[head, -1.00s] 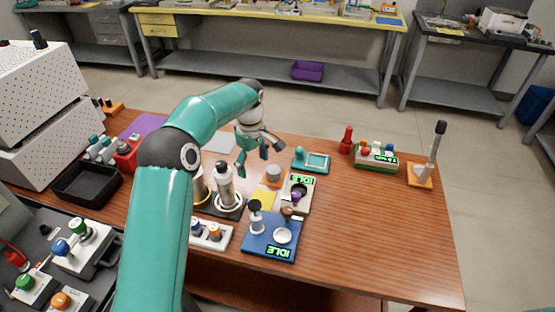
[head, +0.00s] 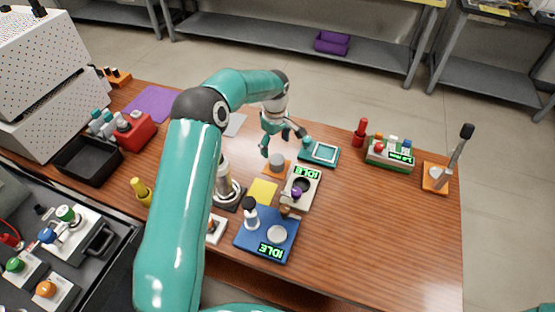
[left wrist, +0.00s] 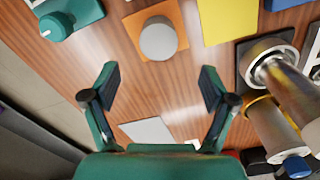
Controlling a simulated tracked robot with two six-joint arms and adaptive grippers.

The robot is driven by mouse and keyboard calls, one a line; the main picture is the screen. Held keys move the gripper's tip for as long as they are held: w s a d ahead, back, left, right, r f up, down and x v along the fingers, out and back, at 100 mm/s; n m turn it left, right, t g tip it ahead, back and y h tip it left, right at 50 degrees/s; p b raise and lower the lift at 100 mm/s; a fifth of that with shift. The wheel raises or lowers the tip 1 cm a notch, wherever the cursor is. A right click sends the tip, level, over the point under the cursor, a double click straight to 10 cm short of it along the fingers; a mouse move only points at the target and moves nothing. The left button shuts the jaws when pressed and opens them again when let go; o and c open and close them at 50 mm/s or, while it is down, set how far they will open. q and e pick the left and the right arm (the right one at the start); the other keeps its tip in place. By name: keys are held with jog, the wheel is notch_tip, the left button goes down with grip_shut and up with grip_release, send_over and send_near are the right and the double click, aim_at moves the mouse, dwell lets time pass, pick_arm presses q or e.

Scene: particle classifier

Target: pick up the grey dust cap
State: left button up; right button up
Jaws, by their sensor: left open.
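The grey dust cap (head: 277,159) is a short round cylinder on a square orange pad (head: 267,171) near the middle of the wooden table. In the left wrist view the cap (left wrist: 158,39) stands upright on its orange pad (left wrist: 133,24), beyond the fingertips and roughly centred between them. My left gripper (head: 281,141) is above the table just behind the cap, pointing down. In the left wrist view my left gripper (left wrist: 159,80) is open, with nothing between its fingers and the cap apart from them. My right gripper is not in view.
A teal tray device (head: 321,153) lies behind right of the cap. A yellow pad (head: 262,191), a grey IDLE device (head: 303,190) and a blue-based device (head: 262,243) stand in front. A metal cylinder on a dark base (left wrist: 283,80) is close by. The table's right-front area is clear.

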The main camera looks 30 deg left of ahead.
aim_at(277, 159)
pick_arm(q)
notch_tip(277, 159, down, 3)
jog(key=shift+r, duration=0.2)
jog(key=shift+d+f+p, duration=0.15)
jog(key=shift+f+p, duration=0.4)
notch_tip(277, 159, down, 3)
jog(key=shift+d+f+p, duration=0.15)
jog(key=shift+f+p, duration=0.05)
jog(key=shift+p, duration=0.45)
jog(key=shift+f, duration=0.35)
jog(key=c, duration=0.9)
